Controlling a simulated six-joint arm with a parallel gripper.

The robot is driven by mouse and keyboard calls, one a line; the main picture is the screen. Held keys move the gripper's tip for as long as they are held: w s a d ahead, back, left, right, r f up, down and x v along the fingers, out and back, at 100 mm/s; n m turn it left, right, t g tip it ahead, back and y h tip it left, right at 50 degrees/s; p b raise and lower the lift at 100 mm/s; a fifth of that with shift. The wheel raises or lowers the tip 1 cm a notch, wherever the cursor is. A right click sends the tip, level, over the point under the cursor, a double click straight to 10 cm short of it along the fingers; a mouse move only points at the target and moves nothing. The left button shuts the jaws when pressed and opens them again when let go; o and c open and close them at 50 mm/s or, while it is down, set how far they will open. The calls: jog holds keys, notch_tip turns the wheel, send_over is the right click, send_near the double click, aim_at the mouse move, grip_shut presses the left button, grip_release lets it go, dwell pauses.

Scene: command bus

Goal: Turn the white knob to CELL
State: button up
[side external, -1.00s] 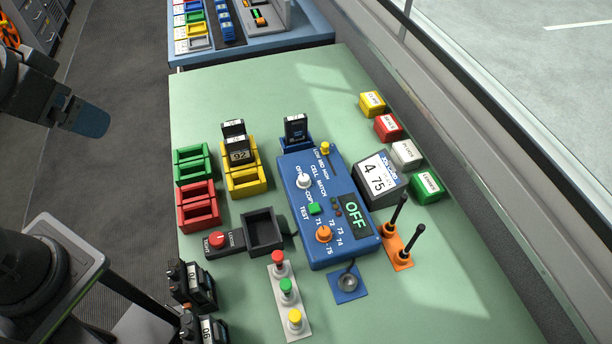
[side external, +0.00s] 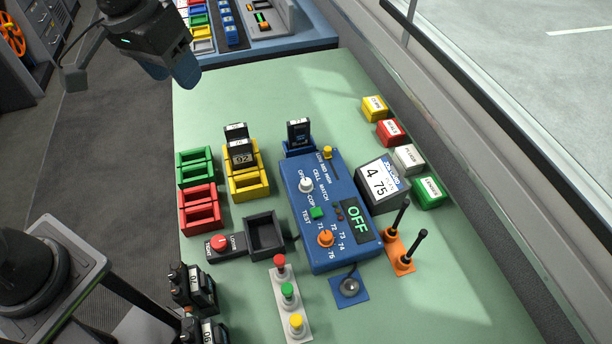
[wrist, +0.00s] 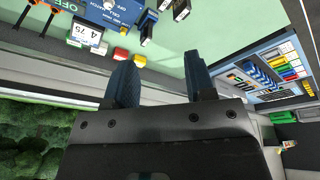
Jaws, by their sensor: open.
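The white knob (side external: 306,184) sits on the upper left of the blue panel box (side external: 329,255), with the labels OFF, CELL, MATCH and COPY printed around it. Its pointer direction is too small to tell. The dark display on the box reads OFF in green. In the wrist view the box (wrist: 98,12) shows only in part at the top edge. My gripper (side external: 176,68) is at the top left, high above the far left corner of the green table and well away from the knob. In the wrist view its two blue fingers (wrist: 163,80) are apart with nothing between them.
An orange knob (side external: 325,238) and a green button (side external: 317,213) are on the same box. A blue holder with a dark module (side external: 299,133) stands behind it. Yellow trays (side external: 247,180) are left, a labelled 4 75 block (side external: 381,184) right. Orange-based levers (side external: 400,258) stand upright.

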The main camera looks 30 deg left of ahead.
jog(key=w+d+f+g, duration=0.2)
jog(key=w+d+f, duration=0.3)
jog(key=w+d, duration=0.25)
jog(key=g, duration=0.1)
send_near(306, 181)
jog(key=shift+y, duration=0.3)
jog(key=f, duration=0.9)
jog(key=shift+d, duration=0.25)
grip_shut()
